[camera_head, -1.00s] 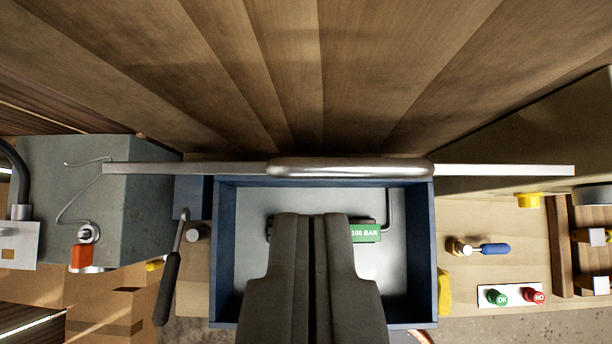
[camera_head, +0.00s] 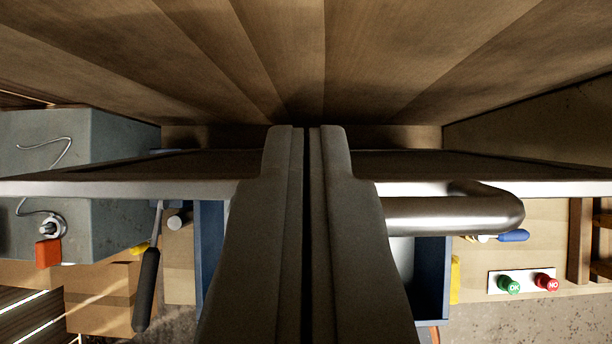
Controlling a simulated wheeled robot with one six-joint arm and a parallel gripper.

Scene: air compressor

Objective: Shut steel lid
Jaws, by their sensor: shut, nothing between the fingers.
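The steel lid (camera_head: 110,187) shows almost edge-on as a long pale strip across the middle of the view, standing open above the blue box (camera_head: 208,250). A thick rounded metal handle (camera_head: 455,214) sticks out from its near side. My gripper (camera_head: 306,132) is shut and empty. Its fingers cross in front of the middle of the lid and hide part of the strip, the handle's left part and most of the box. The fingertips reach past the lid's edge in the picture; I cannot tell whether they touch it.
A black-handled lever (camera_head: 147,285) hangs left of the box, with a grey block (camera_head: 110,165) beyond it. At the right are a blue-handled valve (camera_head: 512,236), a green button (camera_head: 509,284) and a red button (camera_head: 546,282). A wooden surface (camera_head: 300,60) fills the top.

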